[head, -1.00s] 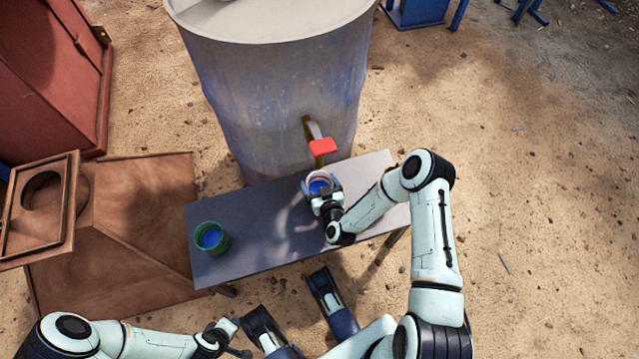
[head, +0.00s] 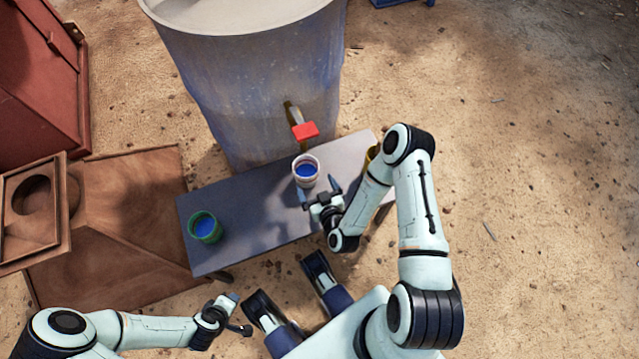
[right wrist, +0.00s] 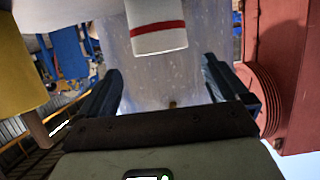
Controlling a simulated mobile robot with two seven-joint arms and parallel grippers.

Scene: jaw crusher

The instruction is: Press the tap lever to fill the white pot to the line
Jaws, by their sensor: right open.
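The white pot (head: 305,183) stands upright on the bench below the tap, with blue liquid inside. In the right wrist view the white pot (right wrist: 158,43) shows a red line around it. The tap's red lever (head: 304,131) is on the front of the large grey barrel (head: 255,95). My right gripper (head: 319,190) is open and empty, just in front of the pot and apart from it. Its two fingers also show in the right wrist view (right wrist: 163,88). My left gripper (head: 241,314) has its fingers apart and is empty, low in front of the bench.
A green pot (head: 205,229) with blue inside stands on the left of the dark bench (head: 255,225). A yellow-brown object (head: 371,157) is at the bench's right end, partly behind my right arm. Rusty boxes (head: 120,215) stand at left. Sandy ground at right is open.

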